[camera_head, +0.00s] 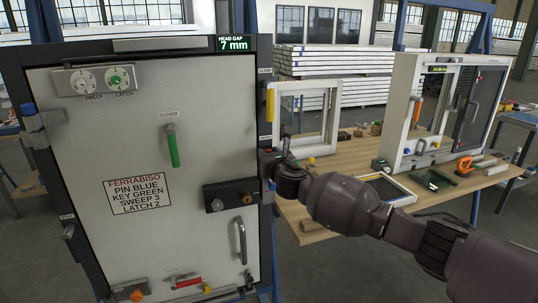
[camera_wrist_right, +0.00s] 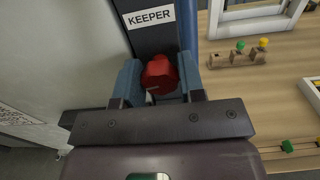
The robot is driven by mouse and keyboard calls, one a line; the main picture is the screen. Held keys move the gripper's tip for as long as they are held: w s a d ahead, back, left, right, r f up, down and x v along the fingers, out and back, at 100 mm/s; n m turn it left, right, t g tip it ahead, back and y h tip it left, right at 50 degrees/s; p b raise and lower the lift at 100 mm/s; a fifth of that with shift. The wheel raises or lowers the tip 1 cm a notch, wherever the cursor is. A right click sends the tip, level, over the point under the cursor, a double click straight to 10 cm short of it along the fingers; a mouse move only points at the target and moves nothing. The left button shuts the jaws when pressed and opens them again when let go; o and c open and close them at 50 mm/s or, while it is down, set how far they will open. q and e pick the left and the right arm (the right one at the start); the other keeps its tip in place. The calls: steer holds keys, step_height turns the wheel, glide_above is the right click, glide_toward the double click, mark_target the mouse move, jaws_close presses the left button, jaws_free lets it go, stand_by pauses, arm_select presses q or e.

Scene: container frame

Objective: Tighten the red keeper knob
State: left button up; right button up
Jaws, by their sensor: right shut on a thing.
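The red keeper knob (camera_wrist_right: 160,74) sits on the dark door frame just below a white KEEPER label (camera_wrist_right: 150,17) in the right wrist view. My right gripper (camera_wrist_right: 160,82) is shut on the knob, with one blue-grey finger on each side of it. In the head view my right gripper (camera_head: 284,160) is at the right edge of the door frame, and the knob is mostly hidden there by the gripper and wrist. How far the knob is turned cannot be told. My left gripper does not show.
The pale door panel (camera_head: 110,150) carries dials, a green-handled closer, a lock plate (camera_head: 231,195) and a pull handle. A wooden workbench (camera_head: 340,165) on the right holds a small white window frame (camera_head: 305,116), a larger window unit (camera_head: 403,95) and loose tools.

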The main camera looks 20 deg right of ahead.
steer(key=m+p, duration=0.1)
steer(key=m, duration=0.3)
steer(key=m+p, duration=0.1)
steer(key=m, duration=0.4)
steer(key=shift+m, duration=0.3)
steer(key=m, duration=0.5)
steer(key=shift+d+f, duration=0.1)
steer(key=shift+m+p, duration=0.4)
steer(key=shift+m, duration=2.3)
steer(key=o, duration=0.9)
steer(key=shift+s+d+p, duration=0.2)
steer(key=shift+s+p, duration=0.2)
steer(key=shift+s, duration=5)
steer(key=shift+m, duration=0.3)
